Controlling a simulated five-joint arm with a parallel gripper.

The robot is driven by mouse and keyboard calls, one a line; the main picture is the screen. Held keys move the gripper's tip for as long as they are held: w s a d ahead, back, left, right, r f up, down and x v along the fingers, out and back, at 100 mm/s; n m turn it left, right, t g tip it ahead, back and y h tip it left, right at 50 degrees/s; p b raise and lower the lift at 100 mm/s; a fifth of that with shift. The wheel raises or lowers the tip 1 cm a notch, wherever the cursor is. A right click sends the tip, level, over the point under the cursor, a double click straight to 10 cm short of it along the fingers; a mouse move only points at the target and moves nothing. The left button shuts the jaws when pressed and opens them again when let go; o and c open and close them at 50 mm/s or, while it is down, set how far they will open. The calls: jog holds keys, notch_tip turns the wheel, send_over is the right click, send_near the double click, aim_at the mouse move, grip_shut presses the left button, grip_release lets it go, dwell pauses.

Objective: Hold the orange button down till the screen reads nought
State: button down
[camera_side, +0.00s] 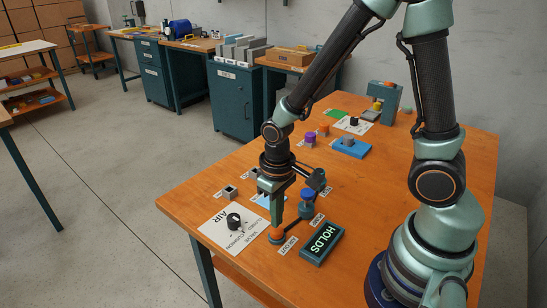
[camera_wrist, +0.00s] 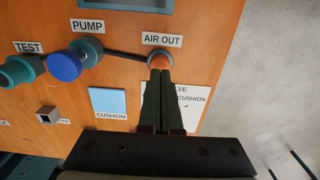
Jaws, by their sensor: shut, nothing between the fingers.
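The orange button (camera_side: 276,237) stands on a round dark base near the table's front edge; it also shows in the wrist view (camera_wrist: 160,60), below the AIR OUT label. My gripper (camera_side: 277,224) points down over it, shut and empty. In the wrist view its fingertips (camera_wrist: 160,75) meet the button's edge and hide part of it. They seem to touch its top; I cannot tell how far it is pressed. The screen (camera_side: 322,243), a dark tilted box right of the button, reads HOLDS in pale green letters.
The AIR valve plate (camera_side: 232,228) with a black knob lies left of the button. A blue button labelled PUMP (camera_wrist: 64,65) stands close by, as does a light blue CUSHION pad (camera_wrist: 108,102). A dark tube runs from the orange button's base towards the pump.

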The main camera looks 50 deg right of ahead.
jog(key=shift+f, duration=0.15)
jog(key=shift+f, duration=1.2)
dwell(2.1)
jog(key=shift+r, duration=1.85)
jog(key=shift+r, duration=0.15)
jog(key=d+r+t, duration=0.2)
jog(key=r, duration=0.7)
jog(key=s+d+r+t, duration=0.1)
jog(key=d+r+t, duration=0.1)
jog(key=r, duration=0.8)
jog(key=shift+s+t, duration=0.25)
jog(key=shift+t, duration=0.55)
